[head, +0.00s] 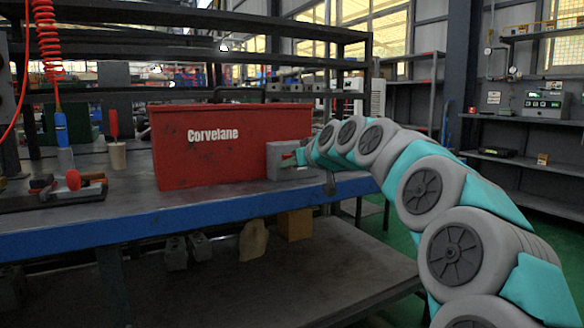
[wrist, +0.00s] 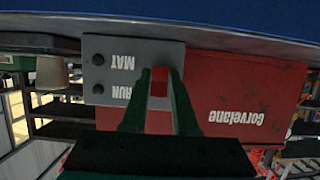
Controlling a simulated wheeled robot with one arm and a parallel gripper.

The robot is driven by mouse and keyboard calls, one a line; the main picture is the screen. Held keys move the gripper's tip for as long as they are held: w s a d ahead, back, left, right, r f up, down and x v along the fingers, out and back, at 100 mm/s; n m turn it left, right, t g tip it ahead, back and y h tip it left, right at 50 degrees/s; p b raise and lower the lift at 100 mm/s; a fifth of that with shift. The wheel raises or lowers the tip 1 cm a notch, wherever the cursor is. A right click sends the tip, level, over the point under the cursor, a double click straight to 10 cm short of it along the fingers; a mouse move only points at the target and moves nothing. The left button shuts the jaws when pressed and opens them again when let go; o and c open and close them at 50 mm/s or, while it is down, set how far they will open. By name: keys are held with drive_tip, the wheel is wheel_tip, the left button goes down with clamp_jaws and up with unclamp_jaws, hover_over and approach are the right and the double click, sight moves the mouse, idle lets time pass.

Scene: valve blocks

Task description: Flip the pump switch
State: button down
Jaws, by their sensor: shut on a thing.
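The pump unit is a large red box (head: 225,150) lettered "Corvelane" on the blue-edged bench; it also shows upside down in the wrist view (wrist: 245,90). A grey switch panel (head: 278,160) sits at its right end.
A workbench (head: 110,226) holds the red box, with tools and a clamp (head: 72,182) at the left. A red coiled hose (head: 47,40) hangs there. Blocks (head: 254,240) lie on the lower shelf. Shelving with a control unit (head: 541,104) stands at right.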

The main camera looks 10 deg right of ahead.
drive_tip(key=c, duration=0.7)
unclamp_jaws()
drive_tip(key=shift+s, duration=0.1)
drive_tip(key=v, duration=0.7)
drive_tip(key=shift+s+d+r, duration=0.1)
drive_tip(key=shift+s+r, duration=0.1)
drive_tip(key=shift+s, duration=0.1)
